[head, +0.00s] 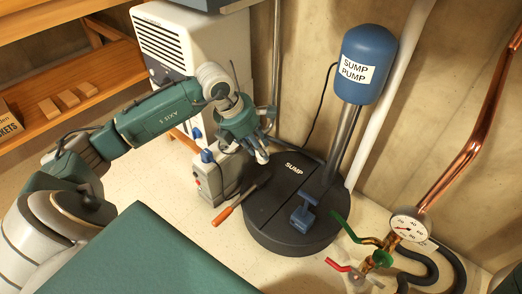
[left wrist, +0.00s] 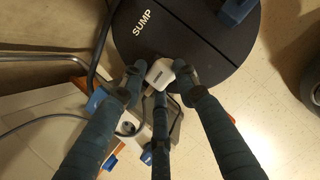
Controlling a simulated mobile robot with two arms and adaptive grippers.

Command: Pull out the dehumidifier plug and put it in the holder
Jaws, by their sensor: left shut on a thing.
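My left gripper (head: 262,156) is shut on a white plug (left wrist: 160,72), which sits between its fingertips with a small dark label facing the wrist camera. The fingers partly cover the plug in the head view. A pale outlet box (head: 213,186) with a blue plug (head: 207,156) on top stands just left of the gripper. A blue block-like fixture (head: 303,214), possibly the holder, stands on the lid. My right gripper is not in view.
The white louvred cabinet (head: 165,45) stands behind my left arm. The blue sump pump (head: 367,65) rises from the lid. An orange-handled tool (head: 228,214) lies by the lid's edge. Copper pipework with a gauge (head: 409,225) is at right. A grey cord (left wrist: 45,120) loops below the gripper.

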